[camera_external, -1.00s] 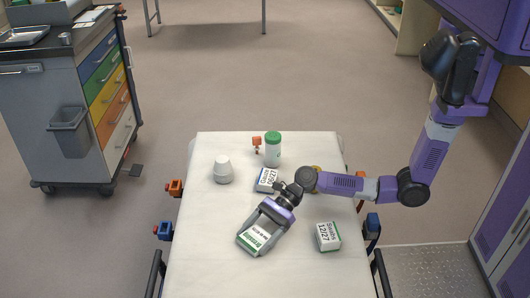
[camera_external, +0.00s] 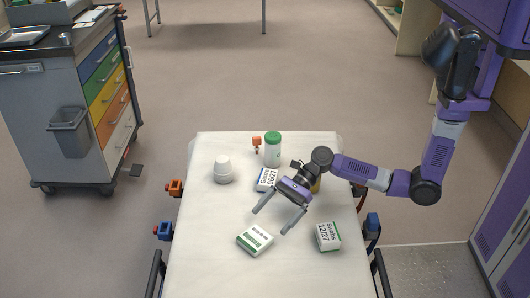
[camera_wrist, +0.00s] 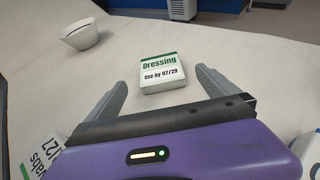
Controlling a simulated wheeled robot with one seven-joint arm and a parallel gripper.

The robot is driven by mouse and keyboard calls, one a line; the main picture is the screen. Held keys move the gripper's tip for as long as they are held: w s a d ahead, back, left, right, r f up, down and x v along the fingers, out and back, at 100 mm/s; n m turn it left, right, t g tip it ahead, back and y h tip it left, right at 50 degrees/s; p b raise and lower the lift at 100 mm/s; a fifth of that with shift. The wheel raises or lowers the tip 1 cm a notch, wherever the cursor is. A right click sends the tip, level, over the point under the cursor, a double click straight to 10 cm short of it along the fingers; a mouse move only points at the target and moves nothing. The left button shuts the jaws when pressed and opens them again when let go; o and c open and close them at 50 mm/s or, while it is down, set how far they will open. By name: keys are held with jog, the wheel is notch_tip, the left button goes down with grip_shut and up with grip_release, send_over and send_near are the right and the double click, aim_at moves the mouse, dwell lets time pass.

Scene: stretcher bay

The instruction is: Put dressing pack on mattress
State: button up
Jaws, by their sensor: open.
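The dressing pack (camera_external: 254,239) is a flat white box with green print, lying on the white mattress (camera_external: 205,262) near the front. In the wrist view the pack (camera_wrist: 162,73) reads "Dressing" and lies flat beyond my fingertips, apart from them. My gripper (camera_external: 273,219) is open and empty, above the mattress and just behind the pack in the external view. Both fingers (camera_wrist: 163,88) show in the wrist view with nothing between them.
On the mattress are a swabs box (camera_external: 328,237) to the right, a gauze box (camera_external: 266,179) behind my gripper, a white cup-like item (camera_external: 223,170) and a green-capped bottle (camera_external: 273,150). A drawer cart (camera_external: 70,100) stands at the left. The mattress's front left is clear.

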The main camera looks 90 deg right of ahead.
jog(key=shift+v, duration=1.8)
jog(key=shift+a, duration=0.1)
